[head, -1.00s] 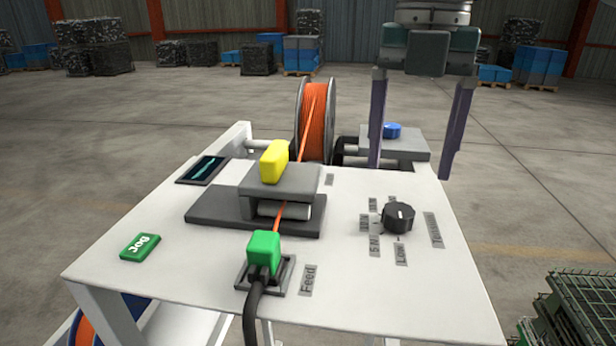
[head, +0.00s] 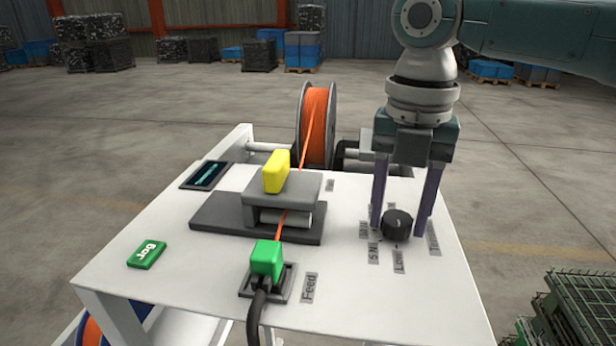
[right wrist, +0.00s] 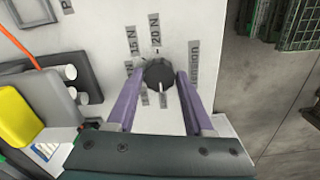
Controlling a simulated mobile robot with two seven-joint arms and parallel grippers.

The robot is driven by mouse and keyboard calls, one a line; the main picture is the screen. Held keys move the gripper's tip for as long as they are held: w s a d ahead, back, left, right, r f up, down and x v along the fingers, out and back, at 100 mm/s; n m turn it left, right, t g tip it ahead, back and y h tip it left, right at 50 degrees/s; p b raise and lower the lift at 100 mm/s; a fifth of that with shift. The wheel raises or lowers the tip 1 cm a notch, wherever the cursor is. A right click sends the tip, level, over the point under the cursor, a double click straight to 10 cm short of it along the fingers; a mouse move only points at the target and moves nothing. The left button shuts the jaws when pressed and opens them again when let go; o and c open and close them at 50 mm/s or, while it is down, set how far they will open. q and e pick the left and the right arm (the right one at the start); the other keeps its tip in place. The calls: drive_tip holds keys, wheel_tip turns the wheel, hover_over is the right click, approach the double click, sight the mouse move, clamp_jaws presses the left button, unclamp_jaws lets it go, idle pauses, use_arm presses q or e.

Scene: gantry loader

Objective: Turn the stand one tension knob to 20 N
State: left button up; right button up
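The black tension knob (head: 397,225) stands on the white stand top, with grey labels around it. In the right wrist view the knob (right wrist: 159,76) has a light pointer mark facing the gripper side, away from the "20 N" label (right wrist: 155,33). The "15 N" label (right wrist: 131,42) is beside that one. My right gripper (head: 400,228) is open, pointing down, with one purple finger on each side of the knob. In the right wrist view the fingers flank the knob; I cannot tell whether they touch it. My left gripper is not in view.
The stand top (head: 190,285) also carries a green Jog button (head: 147,254), a small display (head: 206,175), a yellow block (head: 276,171) on a grey guide and a green plug (head: 266,260) with a black cable. An orange spool (head: 316,125) stands behind. Green crates (head: 590,305) are at lower right.

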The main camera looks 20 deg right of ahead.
clamp_jaws()
drive_tip(key=shift+r, duration=0.1)
